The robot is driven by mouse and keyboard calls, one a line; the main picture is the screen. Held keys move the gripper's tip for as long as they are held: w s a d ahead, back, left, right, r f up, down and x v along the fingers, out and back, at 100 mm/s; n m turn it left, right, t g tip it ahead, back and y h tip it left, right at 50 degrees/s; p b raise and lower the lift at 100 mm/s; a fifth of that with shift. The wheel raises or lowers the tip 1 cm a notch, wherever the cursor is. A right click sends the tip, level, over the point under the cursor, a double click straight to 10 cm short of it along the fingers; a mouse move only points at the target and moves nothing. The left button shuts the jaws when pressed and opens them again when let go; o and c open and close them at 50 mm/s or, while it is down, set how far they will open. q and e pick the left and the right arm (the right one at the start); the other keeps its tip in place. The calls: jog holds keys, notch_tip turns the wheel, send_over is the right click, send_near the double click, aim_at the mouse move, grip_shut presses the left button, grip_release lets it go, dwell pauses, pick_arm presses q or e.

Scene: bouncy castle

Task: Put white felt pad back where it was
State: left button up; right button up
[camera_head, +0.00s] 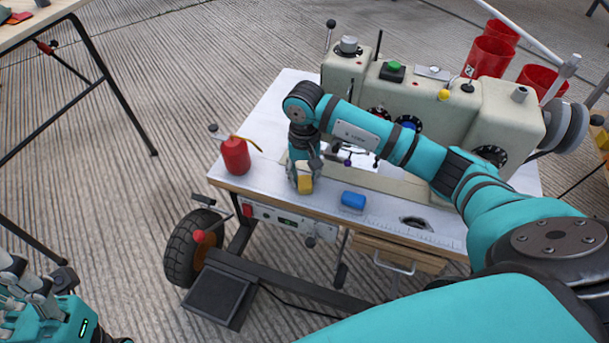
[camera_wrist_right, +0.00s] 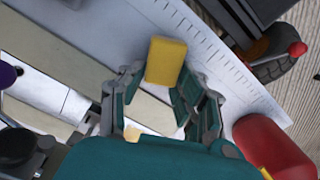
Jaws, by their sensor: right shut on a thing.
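My right gripper (camera_head: 304,184) reaches down over the front left part of the white sewing table (camera_head: 270,120). Its fingers are shut on a small yellow block (camera_head: 305,184), which also shows between the fingertips in the right wrist view (camera_wrist_right: 166,60). The block is at or just above the tabletop; I cannot tell whether it touches. I cannot pick out a white felt pad with certainty; the tabletop is also white. My left gripper (camera_head: 30,285) is at the lower left, away from the table, and its finger opening is unclear.
A red can with a spout (camera_head: 235,156) stands at the table's left corner. A blue block (camera_head: 353,201) lies right of my right gripper. The cream sewing machine (camera_head: 455,110) fills the back. Red cups (camera_head: 488,55) stand behind it. The table's front edge is close.

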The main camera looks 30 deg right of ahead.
jog(key=shift+f, duration=0.1)
jog(key=o, duration=1)
